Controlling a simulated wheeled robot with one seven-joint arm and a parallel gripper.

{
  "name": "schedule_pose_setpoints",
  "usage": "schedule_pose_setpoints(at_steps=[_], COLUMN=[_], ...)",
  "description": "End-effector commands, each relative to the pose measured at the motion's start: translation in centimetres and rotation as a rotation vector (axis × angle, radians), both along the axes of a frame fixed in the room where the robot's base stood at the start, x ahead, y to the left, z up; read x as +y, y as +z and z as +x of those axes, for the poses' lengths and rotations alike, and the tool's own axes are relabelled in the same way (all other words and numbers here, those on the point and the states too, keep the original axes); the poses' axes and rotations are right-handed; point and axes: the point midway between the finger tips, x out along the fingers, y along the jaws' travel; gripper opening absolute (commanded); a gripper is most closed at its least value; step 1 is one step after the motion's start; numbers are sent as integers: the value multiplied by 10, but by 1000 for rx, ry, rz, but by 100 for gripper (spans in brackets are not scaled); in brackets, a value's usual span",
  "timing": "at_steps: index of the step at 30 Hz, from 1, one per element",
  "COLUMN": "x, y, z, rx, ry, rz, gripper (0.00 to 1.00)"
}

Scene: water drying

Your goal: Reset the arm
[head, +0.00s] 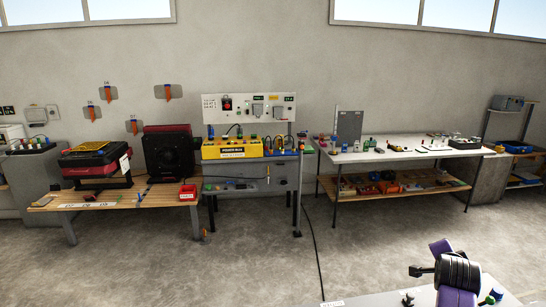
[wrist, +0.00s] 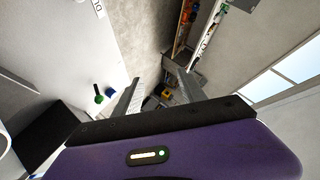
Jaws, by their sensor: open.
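My gripper (wrist: 158,92) shows in the wrist view with its two grey fingers apart and nothing between them. Its purple body fills the bottom of that view. In the head view, my arm, purple and black, shows at the lower right above a white tabletop (head: 385,299); the fingers cannot be made out there. The wrist view is tilted, with a white surface on the left and the room beyond the fingers.
A wooden bench (head: 120,196) with a red case (head: 90,158) stands at the back left. Beside it is a workstation with a yellow power box (head: 248,148). A long white table (head: 400,152) with a lower shelf stands right. The floor (head: 200,265) between is clear, except a black cable.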

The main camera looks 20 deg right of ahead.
Motion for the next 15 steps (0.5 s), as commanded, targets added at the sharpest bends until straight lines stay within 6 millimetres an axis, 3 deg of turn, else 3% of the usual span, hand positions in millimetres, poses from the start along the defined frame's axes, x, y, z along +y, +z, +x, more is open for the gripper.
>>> schedule_pose_setpoints(at_steps=[8,15], x=[84,186], y=[6,4], z=[-9,-32], rx=[173,241], ry=[356,607], rz=[-495,-812], gripper=[48,48])
